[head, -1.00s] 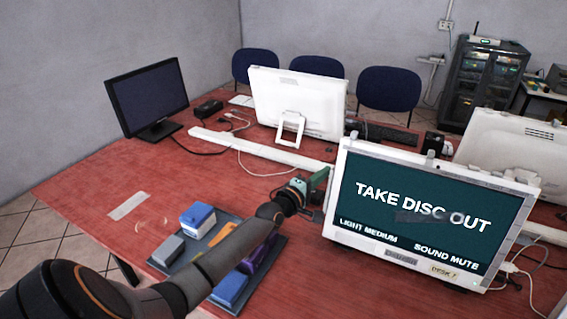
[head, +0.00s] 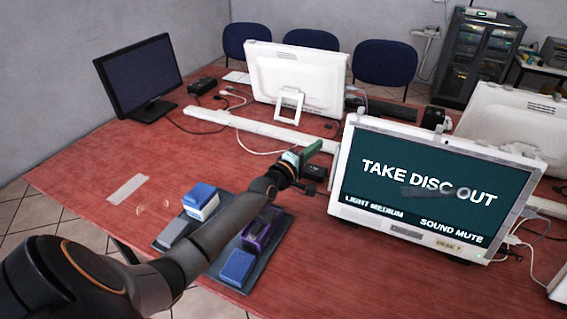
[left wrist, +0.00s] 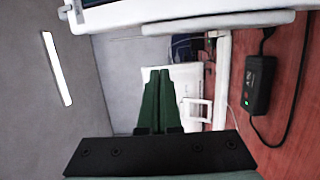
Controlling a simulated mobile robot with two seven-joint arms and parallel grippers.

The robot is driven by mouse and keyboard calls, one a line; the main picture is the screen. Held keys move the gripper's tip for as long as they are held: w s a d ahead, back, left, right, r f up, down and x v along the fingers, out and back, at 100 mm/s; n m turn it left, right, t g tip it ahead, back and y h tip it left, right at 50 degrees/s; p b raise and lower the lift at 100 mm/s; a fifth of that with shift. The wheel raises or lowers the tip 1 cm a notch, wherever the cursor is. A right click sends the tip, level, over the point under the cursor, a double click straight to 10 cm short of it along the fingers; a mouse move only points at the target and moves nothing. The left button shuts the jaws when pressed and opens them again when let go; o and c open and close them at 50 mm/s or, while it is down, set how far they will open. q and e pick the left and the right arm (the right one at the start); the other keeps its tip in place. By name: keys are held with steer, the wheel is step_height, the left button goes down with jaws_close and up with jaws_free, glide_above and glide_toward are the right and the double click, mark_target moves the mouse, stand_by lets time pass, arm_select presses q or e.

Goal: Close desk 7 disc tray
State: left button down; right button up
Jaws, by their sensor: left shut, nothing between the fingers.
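The desk 7 computer (head: 418,190) is a white all-in-one at the right of the head view. Its screen reads "TAKE DISC OUT", "LIGHT MEDIUM" and "SOUND MUTE", and a small label (head: 447,245) below it is marked desk 7. My left gripper (head: 316,149) has green fingers, shut and empty, just left of the computer's left edge and apart from it. In the left wrist view the fingers (left wrist: 158,75) are together. A white slab (left wrist: 220,22) lies along the computer's side at the top there; I cannot tell if it is the disc tray. My right gripper is out of view.
A black adapter (head: 313,172) lies under my left gripper. A grey tray (head: 262,277) with coloured blocks is partly behind my left arm. A white bar (head: 255,126), cables, a black monitor (head: 140,80) and a white computer (head: 297,80) stand farther back.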

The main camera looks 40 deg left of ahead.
arm_select(q)
steer(key=s, duration=1)
steer(key=shift+a+p, duration=0.15)
steer(key=shift+p, duration=0.3)
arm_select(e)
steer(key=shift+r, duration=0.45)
